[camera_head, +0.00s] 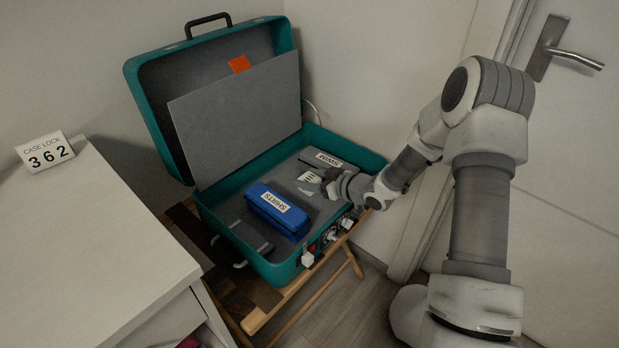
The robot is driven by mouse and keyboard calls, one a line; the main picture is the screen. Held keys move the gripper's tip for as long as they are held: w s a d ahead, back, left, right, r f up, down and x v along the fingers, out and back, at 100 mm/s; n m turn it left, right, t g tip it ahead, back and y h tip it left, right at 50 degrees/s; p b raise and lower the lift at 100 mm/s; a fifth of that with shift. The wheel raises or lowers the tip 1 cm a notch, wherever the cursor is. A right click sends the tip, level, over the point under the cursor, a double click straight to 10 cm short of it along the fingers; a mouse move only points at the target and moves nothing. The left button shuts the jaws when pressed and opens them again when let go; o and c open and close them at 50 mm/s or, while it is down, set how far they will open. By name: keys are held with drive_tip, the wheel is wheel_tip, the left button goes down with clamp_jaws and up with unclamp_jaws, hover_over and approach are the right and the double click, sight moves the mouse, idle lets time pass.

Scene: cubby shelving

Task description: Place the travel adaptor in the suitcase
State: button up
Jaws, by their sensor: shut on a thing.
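The open teal suitcase (255,262) stands on a wooden folding stand, its lid leaning back. My gripper (322,184) reaches into the right part of its base from the right. At the fingertips is a small white piece with dark slots, which looks like the travel adaptor (310,177). The jaws are shut on it, low over the grey suitcase floor. My fingers partly hide it, and I cannot tell whether it touches the floor. A small white patch (306,191) shows just in front of it.
A blue box labelled SHIRTS (272,213) lies left of my gripper. A grey item labelled SWIM (320,158) lies behind it. A grey lid panel (240,115) leans inside the lid. A white cabinet (90,240) with a CASE LOCK 362 sign (46,151) stands left.

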drive_tip(key=o, duration=1.4)
drive_tip(key=shift+r, duration=0.15)
drive_tip(key=r+p+v, duration=0.1)
drive_tip(key=p+v, duration=0.3)
drive_tip(key=v, duration=0.8)
drive_tip(key=s+d+r+m+h, duration=0.2)
drive_tip(key=d+r+h, duration=0.35)
drive_tip(key=r, duration=0.35)
drive_tip(key=s+d+r+m+h, duration=0.2)
drive_tip(key=d+r+h, duration=0.3)
drive_tip(key=r, duration=0.4)
drive_tip(key=s+a+r+m+g, duration=0.1)
drive_tip(key=s+a+r, duration=0.1)
drive_tip(key=s, duration=0.5)
drive_tip(key=s+a+r+m+g, duration=0.1)
drive_tip(key=s+a+r+m, duration=0.1)
drive_tip(key=s, duration=0.6)
drive_tip(key=s+a+r+m+g+y, duration=0.1)
drive_tip(key=s+a, duration=0.3)
drive_tip(key=s, duration=0.4)
drive_tip(key=shift+s+a+r+m+g, duration=0.2)
drive_tip(key=shift+r+m+g, duration=0.3)
drive_tip(key=shift+r, duration=0.2)
